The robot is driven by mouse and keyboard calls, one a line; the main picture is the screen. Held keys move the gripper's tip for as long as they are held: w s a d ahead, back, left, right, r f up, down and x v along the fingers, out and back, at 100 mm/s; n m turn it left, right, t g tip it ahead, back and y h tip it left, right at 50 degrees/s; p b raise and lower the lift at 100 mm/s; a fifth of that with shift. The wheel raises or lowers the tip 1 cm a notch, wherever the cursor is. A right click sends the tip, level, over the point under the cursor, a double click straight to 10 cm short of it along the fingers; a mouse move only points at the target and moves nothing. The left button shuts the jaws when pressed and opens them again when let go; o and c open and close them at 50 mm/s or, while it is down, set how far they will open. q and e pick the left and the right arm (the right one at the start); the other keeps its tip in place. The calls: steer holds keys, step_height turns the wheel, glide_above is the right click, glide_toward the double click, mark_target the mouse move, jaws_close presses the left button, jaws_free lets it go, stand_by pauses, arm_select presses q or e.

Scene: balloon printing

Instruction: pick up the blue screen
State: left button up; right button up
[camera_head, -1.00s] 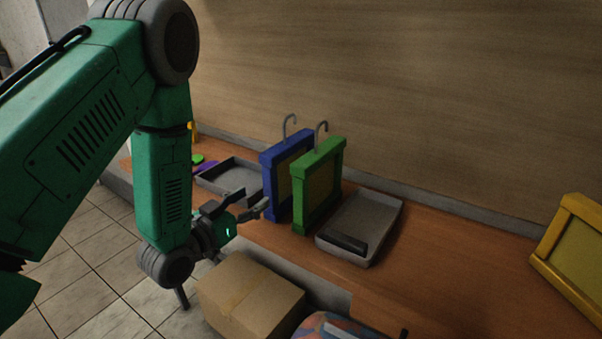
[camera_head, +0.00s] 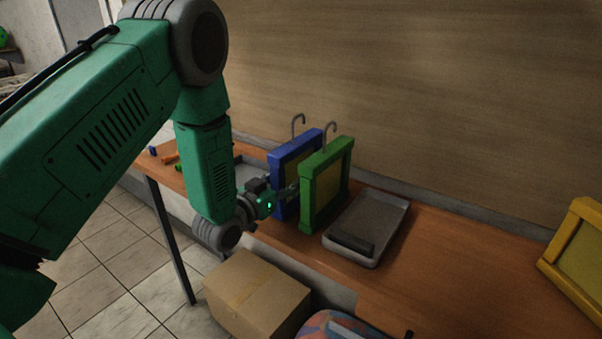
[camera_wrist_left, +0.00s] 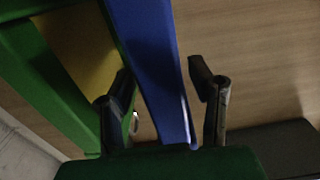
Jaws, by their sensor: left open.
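The blue screen (camera_head: 279,162) stands upright on the wooden table, just left of the green screen (camera_head: 311,198); each has a hook above it. My left gripper (camera_head: 284,194) is at the near side of the blue screen. In the left wrist view the blue screen's frame (camera_wrist_left: 152,65) lies between the two open fingers of my left gripper (camera_wrist_left: 165,95), one finger on each side. The left finger sits between the blue frame and the green screen (camera_wrist_left: 45,80). I cannot tell whether the fingers touch the blue frame. My right gripper is not in view.
A grey tray (camera_head: 388,226) with a dark bar lies right of the green screen. A yellow-framed screen (camera_head: 577,255) leans at the far right. A cardboard box (camera_head: 255,290) is below the table's front edge. The wall is close behind.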

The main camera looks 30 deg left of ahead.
mark_target(282, 150)
arm_select(q)
steer(key=shift+a+f, duration=0.1)
steer(key=shift+a, duration=0.2)
jaws_close()
steer(key=shift+a, duration=0.15)
steer(key=shift+d, duration=0.2)
steer(key=shift+r, duration=0.2)
step_height(282, 150, up, 10)
steer(key=shift+f+p, duration=0.2)
steer(key=shift+p, duration=0.15)
